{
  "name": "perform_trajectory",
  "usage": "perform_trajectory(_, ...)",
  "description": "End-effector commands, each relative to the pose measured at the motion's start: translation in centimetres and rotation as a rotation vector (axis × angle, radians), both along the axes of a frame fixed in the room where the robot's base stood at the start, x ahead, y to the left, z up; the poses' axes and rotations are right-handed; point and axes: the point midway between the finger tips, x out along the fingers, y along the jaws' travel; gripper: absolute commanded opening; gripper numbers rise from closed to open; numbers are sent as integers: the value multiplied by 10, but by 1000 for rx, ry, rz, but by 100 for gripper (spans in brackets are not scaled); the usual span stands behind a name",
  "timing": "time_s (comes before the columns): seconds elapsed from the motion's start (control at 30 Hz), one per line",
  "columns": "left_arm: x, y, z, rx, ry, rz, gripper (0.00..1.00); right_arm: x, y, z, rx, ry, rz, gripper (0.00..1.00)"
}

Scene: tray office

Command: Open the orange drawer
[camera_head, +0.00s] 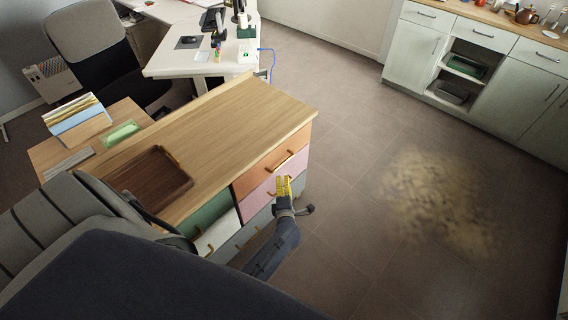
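The orange drawer (262,163) is the top drawer at the right end of the wooden cabinet (235,105). Its front looks flush with the cabinet, so it appears closed. Its bar handle (283,162) runs across the front. The fingers point up toward the orange drawer. I cannot tell whether they touch the handle or how far apart they are. My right gripper is not in view.
A brown tray (150,178) lies on the cabinet top. A green drawer (208,213) is left of the orange and pink ones. A white desk (180,62) is behind the cabinet.

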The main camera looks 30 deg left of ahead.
Motion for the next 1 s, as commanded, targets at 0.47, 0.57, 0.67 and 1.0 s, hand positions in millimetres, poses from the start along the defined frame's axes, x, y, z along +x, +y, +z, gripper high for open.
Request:
perform_trajectory(0.47, 71, 46, -12, 4, 2, -3, 32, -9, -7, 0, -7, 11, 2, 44)
perform_trajectory(0.57, 82, 55, -13, 4, 3, -2, 32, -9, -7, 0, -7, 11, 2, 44)
perform_trajectory(0.67, 89, 59, -16, 2, 2, -3, 32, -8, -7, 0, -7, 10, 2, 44)
perform_trajectory(1.0, 104, 69, -18, 2, 1, -2, 32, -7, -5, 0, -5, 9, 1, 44)
